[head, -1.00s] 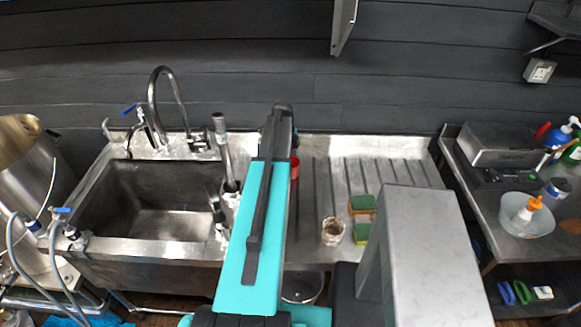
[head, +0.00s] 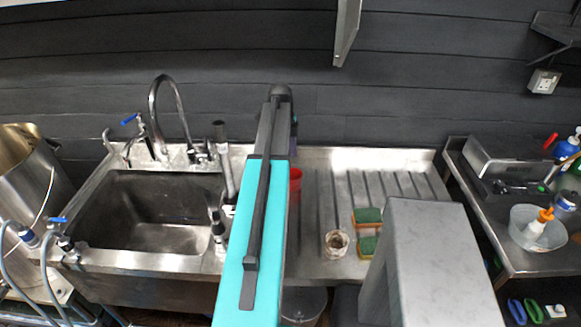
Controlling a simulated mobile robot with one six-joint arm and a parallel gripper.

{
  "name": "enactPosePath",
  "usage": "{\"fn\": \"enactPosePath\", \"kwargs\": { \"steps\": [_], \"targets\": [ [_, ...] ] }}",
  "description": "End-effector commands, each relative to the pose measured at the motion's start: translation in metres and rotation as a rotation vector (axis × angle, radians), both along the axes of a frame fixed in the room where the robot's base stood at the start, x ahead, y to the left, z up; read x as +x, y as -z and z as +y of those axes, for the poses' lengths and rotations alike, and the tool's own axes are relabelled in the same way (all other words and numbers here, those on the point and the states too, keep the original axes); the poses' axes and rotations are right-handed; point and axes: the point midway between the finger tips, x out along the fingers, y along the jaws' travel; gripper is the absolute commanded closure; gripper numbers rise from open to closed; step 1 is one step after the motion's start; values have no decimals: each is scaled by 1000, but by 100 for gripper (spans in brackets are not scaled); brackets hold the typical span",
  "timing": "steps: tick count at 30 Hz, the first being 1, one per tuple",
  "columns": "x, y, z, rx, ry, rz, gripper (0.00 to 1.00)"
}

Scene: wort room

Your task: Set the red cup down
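The red cup (head: 296,180) shows only in part, at the right edge of my teal arm. It appears at the left end of the ribbed steel drainboard (head: 390,185), towards the back. My arm covers its left side, and I cannot see its base clearly. My arm reaches forward over the sink unit, and its dark far end stands high in front of the wall. My gripper's fingers are hidden behind the arm, so I cannot see whether they touch the cup.
A sink basin (head: 150,205) with a tall tap (head: 165,110) lies to the left. A small glass jar (head: 336,242) and two sponges (head: 367,216) (head: 369,246) stand on the drainboard. A side counter at right holds a bowl (head: 537,230). The back right of the drainboard is clear.

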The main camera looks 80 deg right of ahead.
Motion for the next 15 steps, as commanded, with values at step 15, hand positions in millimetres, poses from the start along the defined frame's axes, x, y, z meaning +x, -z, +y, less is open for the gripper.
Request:
{"fn": "enactPosePath", "kwargs": {
  "steps": [15],
  "targets": [
    [2, -20, 0, -1, 0, 0, 29]
  ]
}}
